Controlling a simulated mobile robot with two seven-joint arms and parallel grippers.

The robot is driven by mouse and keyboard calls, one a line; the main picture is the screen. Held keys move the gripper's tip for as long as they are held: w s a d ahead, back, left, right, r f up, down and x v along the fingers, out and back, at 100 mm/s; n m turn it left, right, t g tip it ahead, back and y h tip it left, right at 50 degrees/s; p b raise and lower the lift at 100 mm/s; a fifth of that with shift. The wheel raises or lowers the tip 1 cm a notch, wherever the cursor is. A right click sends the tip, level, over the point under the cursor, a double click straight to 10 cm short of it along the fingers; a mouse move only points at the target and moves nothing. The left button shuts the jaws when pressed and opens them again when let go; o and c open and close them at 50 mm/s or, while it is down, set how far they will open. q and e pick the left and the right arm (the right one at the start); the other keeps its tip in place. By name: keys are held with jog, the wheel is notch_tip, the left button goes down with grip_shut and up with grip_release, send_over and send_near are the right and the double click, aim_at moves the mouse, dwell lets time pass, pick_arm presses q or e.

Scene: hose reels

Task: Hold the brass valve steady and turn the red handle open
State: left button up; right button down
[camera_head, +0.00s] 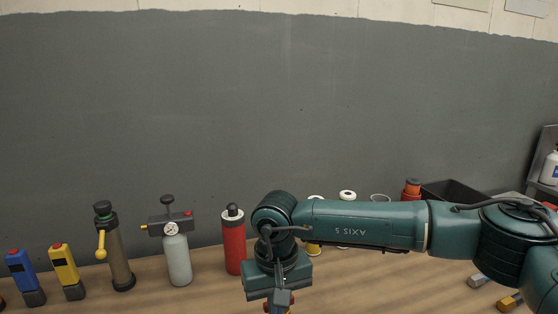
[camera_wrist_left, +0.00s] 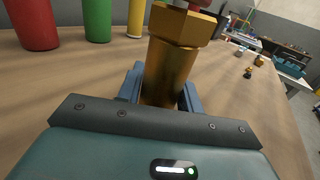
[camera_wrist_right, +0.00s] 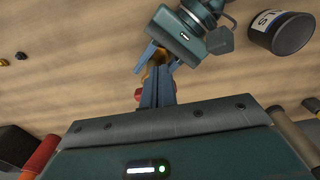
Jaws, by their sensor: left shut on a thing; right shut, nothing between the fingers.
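The brass valve (camera_wrist_left: 165,72) stands upright in the left wrist view, with a hexagonal collar. Part of the red handle (camera_wrist_left: 194,4) shows above it, cut off by the frame. My left gripper (camera_wrist_left: 160,88) is shut on the brass body, a finger on each side. In the right wrist view my right gripper (camera_wrist_right: 159,82) is shut with nothing between its blue fingers. It is close to the valve, where bits of brass and red (camera_wrist_right: 139,94) show beside its fingers; contact cannot be told. In the head view my right gripper (camera_head: 279,301) hides most of the valve area.
A red cylinder (camera_head: 234,244), a grey bottle with a gauge (camera_head: 178,257) and a yellow-levered cylinder (camera_head: 118,255) stand left of my right arm. A black bin (camera_head: 455,192) is behind it. A dark can (camera_wrist_right: 281,33) shows in the right wrist view.

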jog(key=shift+d, duration=0.45)
dwell(0.5)
jog(key=shift+w+d, duration=0.3)
jog(key=shift+d, duration=0.35)
jog(key=shift+w+d, duration=0.15)
jog(key=shift+d, duration=0.05)
jog(key=shift+d, duration=0.15)
notch_tip(320, 180, up, 6)
jog(key=shift+s+d, duration=0.15)
jog(key=shift+s, duration=0.15)
dwell(0.5)
